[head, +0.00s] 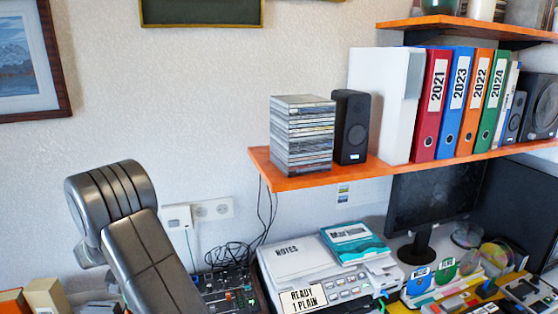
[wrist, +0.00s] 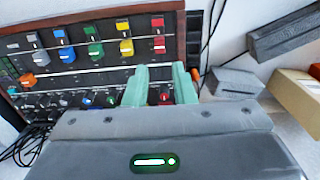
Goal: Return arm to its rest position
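My arm (head: 130,225) rises at the lower left of the head view, bent at a thick grey joint. My gripper is out of sight in the head view. In the wrist view my gripper (wrist: 161,70) shows two pale green fingers with a gap between them. No held object shows in the gap. Behind the fingers is a panel of coloured knobs (wrist: 85,52); I cannot tell how far they are from it.
An orange shelf (head: 350,172) holds a stack of disc cases (head: 302,137), a black speaker (head: 352,127) and several binders. Below are a mixer (head: 225,291), a printer-like device (head: 325,274) and a monitor (head: 432,198).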

